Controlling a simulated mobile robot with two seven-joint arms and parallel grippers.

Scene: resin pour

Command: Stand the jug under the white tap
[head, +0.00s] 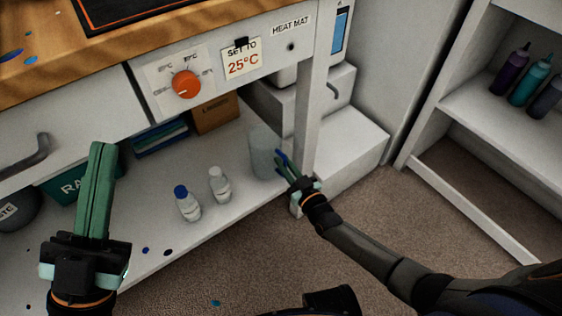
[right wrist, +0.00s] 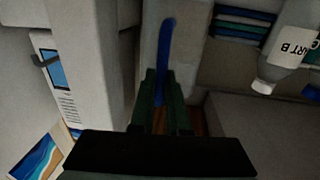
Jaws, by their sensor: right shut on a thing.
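The jug (head: 263,150) is a pale, translucent vessel with a blue handle, standing on or just above the right end of the low shelf. My right gripper (head: 281,162) is at its right side, shut on the blue handle. In the right wrist view the blue handle of the jug (right wrist: 166,45) runs up from between the fingers of my right gripper (right wrist: 162,80). I cannot tell whether the jug's base touches the shelf. My left gripper (head: 102,148) is shut and empty at the left, in front of the bench. I see no white tap.
A blue-capped bottle (head: 187,204) and a white-capped bottle (head: 220,185) stand on the shelf left of the jug. A bench leg (head: 306,110) rises just right of the jug. A cardboard box (head: 214,113) is further back.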

